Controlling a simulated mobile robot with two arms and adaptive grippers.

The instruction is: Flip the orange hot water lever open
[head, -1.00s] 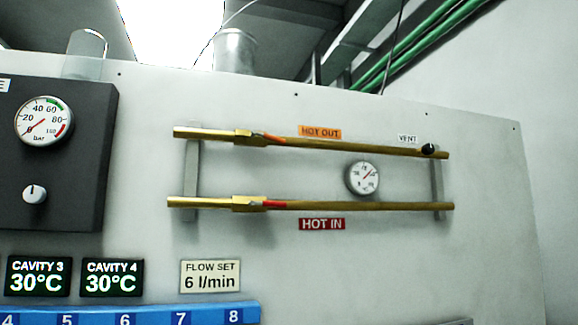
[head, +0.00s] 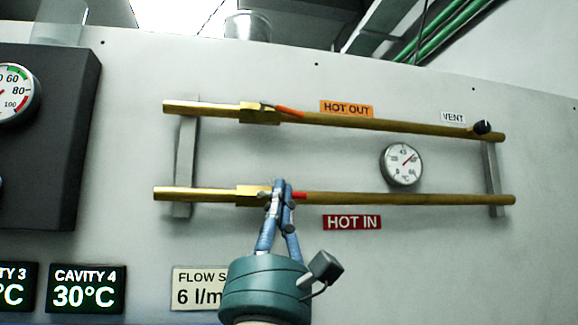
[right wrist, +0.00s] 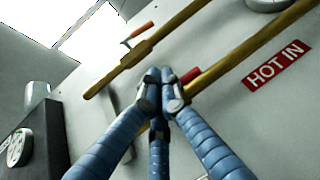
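The orange lever (head: 289,112) lies nearly along the upper brass pipe (head: 370,124), just right of its valve block (head: 258,113), left of the HOT OUT label. It also shows in the right wrist view (right wrist: 140,30), at top centre. My right gripper (head: 279,188) is in front of the lower pipe's valve, below the orange lever and apart from it. Its fingertips (right wrist: 158,78) are drawn together, with nothing visible between them. They overlap the red lever (head: 299,195) of the HOT IN pipe; I cannot tell whether they touch it. My left gripper is not in view.
The lower brass pipe (head: 420,200) runs below the upper one, with a round gauge (head: 401,164) between them. A black vent knob (head: 481,127) sits at the upper pipe's right end. A dark panel (head: 65,150) stands out at the left.

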